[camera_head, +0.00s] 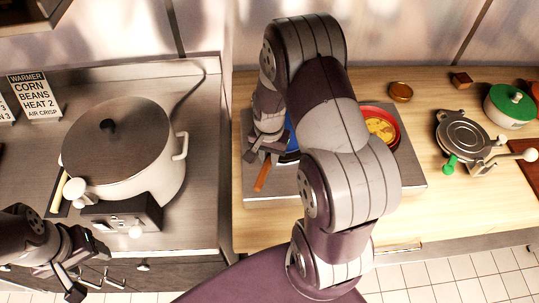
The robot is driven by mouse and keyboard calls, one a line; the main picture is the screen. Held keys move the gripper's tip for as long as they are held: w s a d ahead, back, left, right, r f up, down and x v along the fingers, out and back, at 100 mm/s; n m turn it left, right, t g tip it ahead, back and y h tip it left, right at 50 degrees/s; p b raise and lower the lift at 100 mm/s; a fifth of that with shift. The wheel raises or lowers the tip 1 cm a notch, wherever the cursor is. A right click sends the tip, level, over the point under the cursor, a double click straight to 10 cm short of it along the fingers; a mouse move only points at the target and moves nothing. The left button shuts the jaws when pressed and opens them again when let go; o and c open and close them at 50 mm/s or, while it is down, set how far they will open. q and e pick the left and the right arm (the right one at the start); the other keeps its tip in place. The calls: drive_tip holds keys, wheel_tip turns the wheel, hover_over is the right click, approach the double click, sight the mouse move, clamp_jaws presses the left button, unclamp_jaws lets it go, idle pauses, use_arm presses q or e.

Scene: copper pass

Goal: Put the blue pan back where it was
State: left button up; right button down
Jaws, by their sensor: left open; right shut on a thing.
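The blue pan (291,136) shows only as a blue sliver behind my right arm; most of it is hidden. Its orange-brown handle (263,178) sticks out toward the front left. My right gripper (266,156) is shut on the blue pan near the handle, over the left part of a grey flat plate (408,176) on the wooden counter. I cannot tell whether the pan touches the plate. My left gripper (79,279) is open and empty at the lower left, in front of the left counter.
A red pan (394,112) with yellow food sits on the plate's right part. A large lidded pot cooker (120,150) fills the left counter, beside a sign (35,97). A waffle-iron-like appliance (464,137), a green pot (508,106) and a small brown bowl (400,92) stand right.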

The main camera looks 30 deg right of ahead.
drive_tip(key=shift+w+d+f, duration=0.1)
drive_tip(key=shift+f, duration=0.75)
drive_tip(key=c, duration=1)
unclamp_jaws()
wheel_tip(320, 180, up, 12)
drive_tip(key=b, duration=0.3)
drive_tip(key=s+a+n+t, duration=0.1)
drive_tip(key=s+a+n, duration=0.6)
drive_tip(key=a+n, duration=0.2)
drive_tip(key=shift+s+a+f+n, duration=0.35)
drive_tip(key=shift+n, duration=0.35)
